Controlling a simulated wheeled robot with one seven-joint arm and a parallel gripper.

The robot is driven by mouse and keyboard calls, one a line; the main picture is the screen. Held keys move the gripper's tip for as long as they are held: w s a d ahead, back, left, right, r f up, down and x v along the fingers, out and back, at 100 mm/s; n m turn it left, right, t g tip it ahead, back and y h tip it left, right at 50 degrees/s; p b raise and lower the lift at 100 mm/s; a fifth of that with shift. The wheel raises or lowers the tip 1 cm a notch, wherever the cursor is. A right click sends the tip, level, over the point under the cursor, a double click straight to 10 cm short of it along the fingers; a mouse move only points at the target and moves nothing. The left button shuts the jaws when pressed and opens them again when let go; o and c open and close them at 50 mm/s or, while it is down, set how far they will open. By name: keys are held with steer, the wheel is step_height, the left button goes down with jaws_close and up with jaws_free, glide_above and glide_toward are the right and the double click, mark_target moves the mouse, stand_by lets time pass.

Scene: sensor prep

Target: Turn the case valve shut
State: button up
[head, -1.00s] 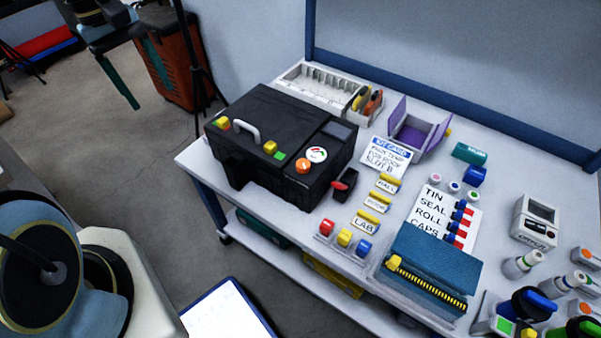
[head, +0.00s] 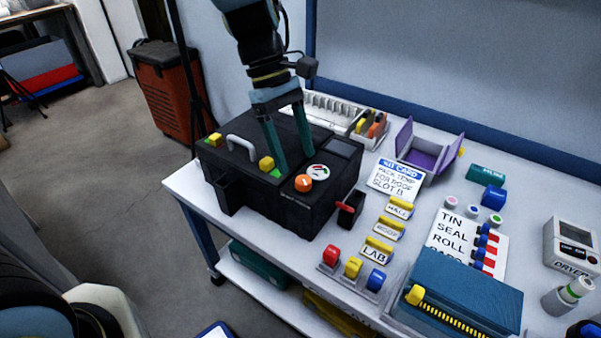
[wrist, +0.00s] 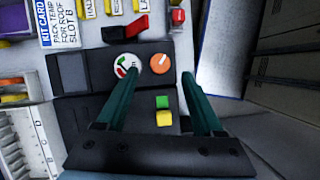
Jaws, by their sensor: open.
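The black case (head: 240,192) stands at the table's left end. On its lid are an orange round knob (head: 304,183) with a pale line, a white dial gauge (head: 318,171) and a yellow block (head: 266,163) by a green square. A red lever (head: 345,207) sits on a small black block at the case's right side. My gripper (head: 294,164) is open and empty, pointing down over the lid. In the wrist view the knob (wrist: 159,64) lies just beyond the gap between the fingertips (wrist: 167,78), and the left fingertip is by the gauge. Contact cannot be told.
A grey handle (head: 242,145) and another yellow block (head: 215,139) are on the lid's left. A white divided tray (head: 318,107) is behind the case. The kit card (head: 396,178), yellow-topped labels and coloured buttons (head: 353,266) stand to the right. A blue box (head: 462,290) is front right.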

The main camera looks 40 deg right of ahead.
mark_target(303, 179)
steer(key=shift+x, duration=2.3)
jaws_close()
